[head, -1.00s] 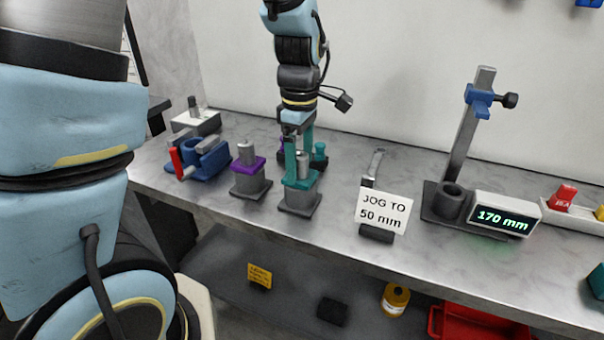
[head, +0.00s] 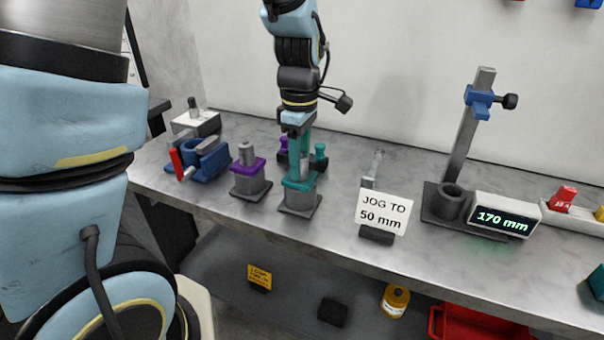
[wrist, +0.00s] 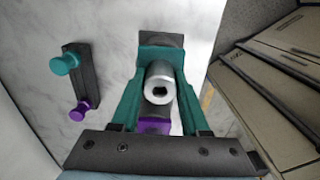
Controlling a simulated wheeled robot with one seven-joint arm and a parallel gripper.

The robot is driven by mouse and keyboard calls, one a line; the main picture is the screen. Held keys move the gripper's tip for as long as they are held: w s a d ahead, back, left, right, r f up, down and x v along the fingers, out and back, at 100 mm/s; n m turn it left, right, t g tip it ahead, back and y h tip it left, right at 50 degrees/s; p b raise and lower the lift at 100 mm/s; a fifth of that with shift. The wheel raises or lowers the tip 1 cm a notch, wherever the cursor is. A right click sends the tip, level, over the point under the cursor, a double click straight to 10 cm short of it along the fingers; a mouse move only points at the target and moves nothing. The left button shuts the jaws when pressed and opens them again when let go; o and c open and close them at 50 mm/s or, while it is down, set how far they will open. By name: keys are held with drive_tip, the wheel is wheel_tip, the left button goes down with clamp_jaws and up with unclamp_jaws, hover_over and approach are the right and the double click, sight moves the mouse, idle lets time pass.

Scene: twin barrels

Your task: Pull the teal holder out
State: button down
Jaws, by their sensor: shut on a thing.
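The teal holder (head: 298,185) sits upright on a grey stand (head: 299,203) on the bench, with a silver cylinder rising from its collar. My gripper (head: 303,168) has teal fingers and points down from above, shut on the teal holder around that cylinder. In the wrist view the teal holder (wrist: 160,53) shows beyond the silver cylinder, between the fingers of my gripper (wrist: 158,78). The exact contact is partly hidden by the fingers.
A purple holder (head: 247,165) stands close left on a similar stand. A dark rack with teal and purple knobs (wrist: 78,82) is behind. A sign (head: 383,212) reads "JOG TO 50 mm". At right, a display (head: 503,217) reads 170 mm beside a post (head: 466,130). A blue vise (head: 205,160) is left.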

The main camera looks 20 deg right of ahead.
drive_tip(key=shift+r+p, duration=0.75)
drive_tip(key=shift+p, duration=0.1)
idle(0.7)
drive_tip(key=shift+r+p, duration=3.1)
drive_tip(key=shift+p, duration=0.05)
